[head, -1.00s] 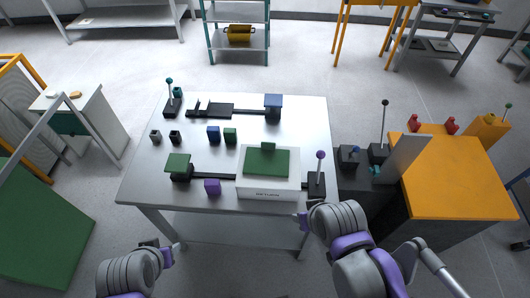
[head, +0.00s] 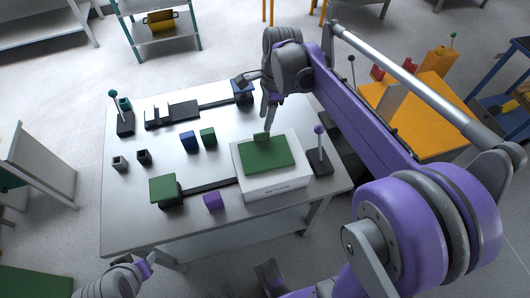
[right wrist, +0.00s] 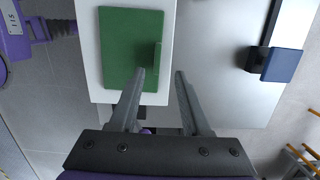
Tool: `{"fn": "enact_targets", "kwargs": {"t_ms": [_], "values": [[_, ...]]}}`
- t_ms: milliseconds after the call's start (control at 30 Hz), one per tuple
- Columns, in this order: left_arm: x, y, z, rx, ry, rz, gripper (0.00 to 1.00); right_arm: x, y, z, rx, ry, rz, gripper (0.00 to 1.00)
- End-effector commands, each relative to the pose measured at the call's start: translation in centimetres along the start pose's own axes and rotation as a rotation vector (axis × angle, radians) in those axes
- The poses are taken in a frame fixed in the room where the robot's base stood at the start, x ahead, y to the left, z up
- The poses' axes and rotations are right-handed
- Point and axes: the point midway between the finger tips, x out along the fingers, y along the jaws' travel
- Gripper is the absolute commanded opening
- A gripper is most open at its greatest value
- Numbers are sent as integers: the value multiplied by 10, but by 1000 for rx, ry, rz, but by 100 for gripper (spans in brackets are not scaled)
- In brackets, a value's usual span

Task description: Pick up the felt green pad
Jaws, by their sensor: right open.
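The felt green pad (head: 266,157) lies flat on a white box (head: 285,183) on the table. A small green upright tab (head: 261,138) stands at its back edge. In the right wrist view the pad (right wrist: 122,50) is ahead, with its tab (right wrist: 158,56) near the fingertips. My right gripper (head: 269,118) points down just behind and above the pad. In the wrist view the gripper (right wrist: 160,74) is open and empty, fingers apart. My left gripper (head: 146,264) is low at the front, away from the table objects; its jaws are unclear.
The grey table (head: 130,220) also bears a larger green block (head: 163,190), a purple block (head: 213,202), small blue (head: 189,142) and green (head: 208,137) blocks, and a blue block (head: 243,92) on a rail. A purple-knobbed lever (head: 319,152) stands right of the box.

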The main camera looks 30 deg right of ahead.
Motion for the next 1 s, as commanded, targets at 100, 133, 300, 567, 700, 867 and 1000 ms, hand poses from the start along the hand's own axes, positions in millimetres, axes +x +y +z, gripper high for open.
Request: {"fn": "enact_targets", "kwargs": {"t_ms": [100,133,300,567,700,867,1000], "values": [[2,0,1,0,-1,0,50,15,0,0,-2,1,0,48],[2,0,1,0,-1,0,50,17,0,0,-2,1,0,48],[2,0,2,0,-1,0,50,31,2,2,-4,1,-1,48],[5,0,4,0,-2,0,50,67,4,5,-4,1,-1,48],[5,0,4,0,-2,0,50,72,4,5,-3,1,-1,48],[5,0,4,0,-2,0,50,71,4,5,-4,1,-1,48],[5,0,4,0,-2,0,50,71,4,5,-4,1,-2,22]]}}
